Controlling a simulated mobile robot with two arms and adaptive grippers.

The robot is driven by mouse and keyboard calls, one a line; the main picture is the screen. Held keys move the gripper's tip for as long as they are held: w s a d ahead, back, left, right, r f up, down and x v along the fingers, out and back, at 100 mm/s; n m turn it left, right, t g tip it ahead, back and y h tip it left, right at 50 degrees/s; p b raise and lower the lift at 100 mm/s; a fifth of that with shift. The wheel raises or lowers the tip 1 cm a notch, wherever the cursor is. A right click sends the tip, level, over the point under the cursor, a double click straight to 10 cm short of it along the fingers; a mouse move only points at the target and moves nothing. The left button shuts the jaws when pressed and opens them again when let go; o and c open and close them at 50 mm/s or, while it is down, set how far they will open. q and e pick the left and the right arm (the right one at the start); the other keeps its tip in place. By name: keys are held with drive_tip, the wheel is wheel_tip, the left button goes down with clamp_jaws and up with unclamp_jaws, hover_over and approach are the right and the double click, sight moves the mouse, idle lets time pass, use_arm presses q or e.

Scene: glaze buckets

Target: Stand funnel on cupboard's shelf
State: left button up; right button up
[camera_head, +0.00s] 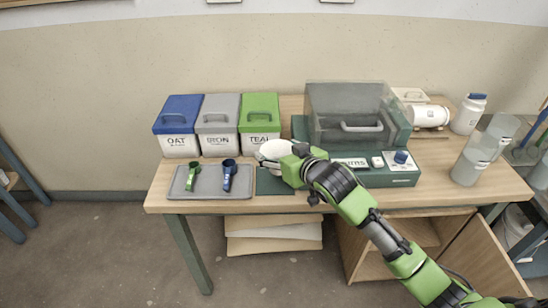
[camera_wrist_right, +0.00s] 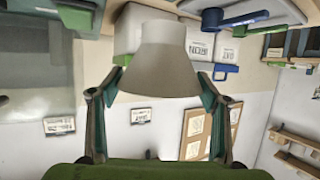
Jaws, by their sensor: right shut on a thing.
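The pale funnel (camera_wrist_right: 160,62) is held between the two fingers of my right gripper (camera_wrist_right: 162,88), and its wide mouth faces the gripper's palm in the wrist view. In the head view the funnel (camera_head: 271,149) shows as a whitish round shape above the dark green mat, partly hidden by my right gripper (camera_head: 284,160). The cupboard (camera_head: 357,247) is under the right part of the table. Its door (camera_head: 482,258) stands open and a wooden shelf (camera_head: 412,231) shows inside, partly hidden by my right arm. My left gripper is not in view.
Lidded buckets (camera_head: 218,127) stand along the back left. A grey tray (camera_head: 207,190) holds a green and a blue scoop. A scale under a clear hood (camera_head: 352,105) fills the middle back. Jars (camera_head: 466,165) stand at the right edge. Boards (camera_head: 272,240) lie below.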

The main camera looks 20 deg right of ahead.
drive_tip(key=a+v, duration=0.1)
drive_tip(key=v, duration=1)
drive_tip(key=shift+a+r, duration=0.25)
drive_tip(key=shift+r, duration=0.05)
